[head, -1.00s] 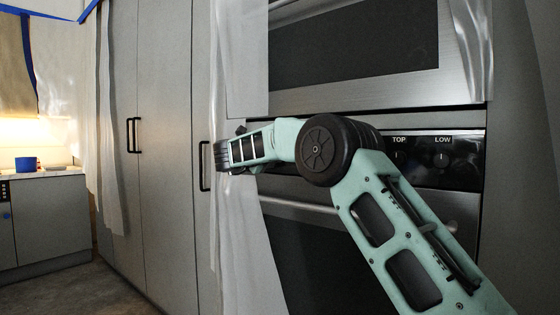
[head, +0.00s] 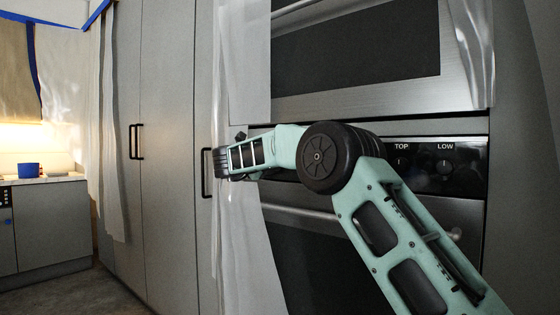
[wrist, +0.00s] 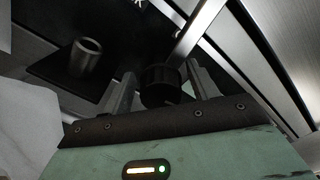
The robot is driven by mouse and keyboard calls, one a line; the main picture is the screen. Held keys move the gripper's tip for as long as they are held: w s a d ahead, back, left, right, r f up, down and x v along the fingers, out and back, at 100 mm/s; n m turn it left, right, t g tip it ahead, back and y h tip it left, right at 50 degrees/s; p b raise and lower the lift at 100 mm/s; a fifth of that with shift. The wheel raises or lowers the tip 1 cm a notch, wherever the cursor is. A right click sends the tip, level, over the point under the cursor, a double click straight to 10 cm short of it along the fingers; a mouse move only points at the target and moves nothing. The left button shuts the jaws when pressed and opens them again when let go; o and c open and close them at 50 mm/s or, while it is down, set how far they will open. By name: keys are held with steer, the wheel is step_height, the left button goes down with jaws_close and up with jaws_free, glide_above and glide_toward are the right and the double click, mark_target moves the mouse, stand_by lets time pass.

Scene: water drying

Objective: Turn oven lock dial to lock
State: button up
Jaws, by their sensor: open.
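The oven's black control panel (head: 462,178) shows at the right in the head view, with dark dials beside the words TOP and LOW. My gripper (wrist: 161,86) shows in the wrist view with its two fingers apart. A black round dial (wrist: 160,78) appears between the fingers; I cannot tell whether they touch it. Neither dial's lock marking can be read. In the head view my arm covers the left part of the panel, and my fingers are hidden.
An upper oven (head: 365,95) is above the panel and a lower oven door with a metal handle (head: 298,212) is below. Translucent plastic sheeting (head: 248,240) hangs at the left of the ovens. Tall grey cabinets (head: 165,60) stand further left. Some floor (head: 85,292) is clear at lower left.

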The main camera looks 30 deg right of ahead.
steer(key=v, duration=1.7)
steer(key=shift+r, duration=0.1)
